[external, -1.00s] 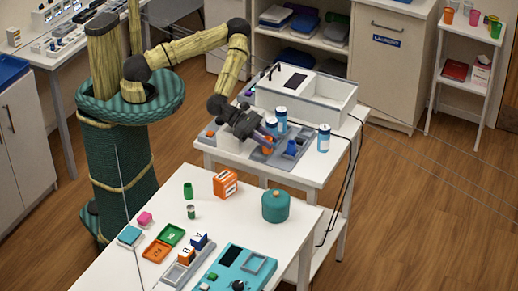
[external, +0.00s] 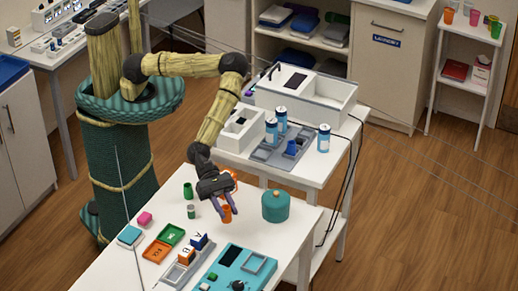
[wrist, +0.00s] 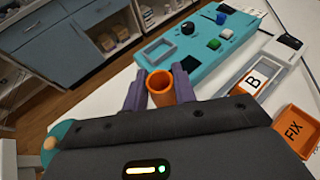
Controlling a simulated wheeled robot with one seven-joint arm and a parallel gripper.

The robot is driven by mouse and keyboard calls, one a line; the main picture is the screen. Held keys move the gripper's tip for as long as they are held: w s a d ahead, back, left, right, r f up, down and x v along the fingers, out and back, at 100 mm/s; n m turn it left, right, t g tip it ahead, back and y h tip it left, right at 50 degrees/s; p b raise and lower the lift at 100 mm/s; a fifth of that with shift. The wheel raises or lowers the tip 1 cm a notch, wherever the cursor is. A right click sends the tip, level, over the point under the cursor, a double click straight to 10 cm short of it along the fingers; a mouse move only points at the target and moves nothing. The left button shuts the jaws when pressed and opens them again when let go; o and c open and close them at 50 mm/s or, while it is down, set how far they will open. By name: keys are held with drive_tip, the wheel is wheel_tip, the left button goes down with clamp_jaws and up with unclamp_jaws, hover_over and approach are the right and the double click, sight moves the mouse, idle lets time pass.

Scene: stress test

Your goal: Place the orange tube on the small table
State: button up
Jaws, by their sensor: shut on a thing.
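The orange tube (external: 227,213) is between the fingers of my gripper (external: 225,206), which is shut on it. In the wrist view the tube (wrist: 160,86) stands between the two purple fingers (wrist: 159,88) with its round open top showing. My gripper is over the front white table (external: 262,238), left of the teal lidded pot (external: 275,207). I cannot tell whether the tube's lower end touches the tabletop. A second white table (external: 318,170) stands behind it.
A mostly hidden orange block is behind my gripper. The back table holds a grey tray (external: 270,152), blue-and-white cans and a sink.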

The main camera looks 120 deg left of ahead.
sight(229, 243)
drive_tip(key=shift+s+d, duration=0.2)
drive_tip(key=shift+d, duration=0.5)
drive_tip(key=shift+f+p, duration=0.5)
drive_tip(key=shift+f, duration=2.65)
drive_tip(key=shift+f+p, duration=0.3)
drive_tip(key=shift+f, duration=1.6)
drive_tip(key=shift+f, duration=0.2)
drive_tip(key=o, duration=1)
drive_tip(key=shift+r, duration=0.1)
drive_tip(key=shift+c, duration=0.2)
